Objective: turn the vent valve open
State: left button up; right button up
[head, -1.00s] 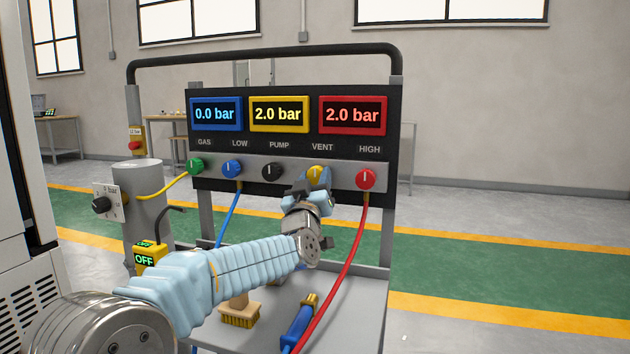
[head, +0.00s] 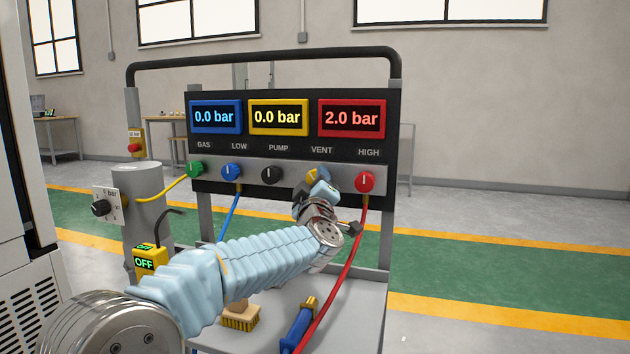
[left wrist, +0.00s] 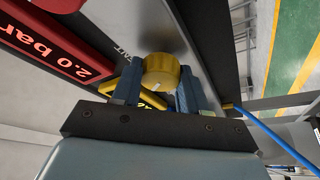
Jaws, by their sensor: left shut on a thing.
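The yellow vent valve knob (head: 312,174) sits under the VENT label on the grey strip of the panel, partly hidden by my left gripper (head: 319,184). In the left wrist view the knob (left wrist: 161,72) lies between the two blue fingers of my left gripper (left wrist: 155,88), which is shut on it. Its white mark shows slanted there. The blue display (head: 216,117) reads 0.0 bar, the yellow display (head: 278,117) 0.0 bar and the red display (head: 352,118) 2.0 bar. My right gripper is out of view.
The red high knob (head: 364,182), with a red hose, is close right of my gripper. The black pump knob (head: 271,175), blue low knob (head: 231,172) and green gas knob (head: 194,169) are left. A brush (head: 240,317) and a blue-handled tool (head: 300,325) lie on the cart shelf.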

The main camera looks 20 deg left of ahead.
pick_arm(q)
jog(key=shift+r+n+g+p, duration=0.1)
jog(key=shift+n+g+p, duration=0.8)
jog(key=shift+n, duration=1)
jog(key=shift+r+n+g+p, duration=0.1)
jog(key=shift+n+g+p, duration=0.45)
jog(key=shift+n+p, duration=1)
jog(key=shift+r+n+g+p, duration=0.1)
jog(key=shift+n+g+p, duration=0.65)
jog(key=shift+n, duration=1.5)
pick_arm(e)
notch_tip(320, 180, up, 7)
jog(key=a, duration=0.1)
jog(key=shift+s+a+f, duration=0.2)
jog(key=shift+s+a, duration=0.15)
pick_arm(q)
jog(key=shift+f, duration=0.1)
jog(key=o, duration=1.1)
jog(key=shift+c, duration=0.2)
jog(key=b+v, duration=0.2)
jog(key=v, duration=1.2)
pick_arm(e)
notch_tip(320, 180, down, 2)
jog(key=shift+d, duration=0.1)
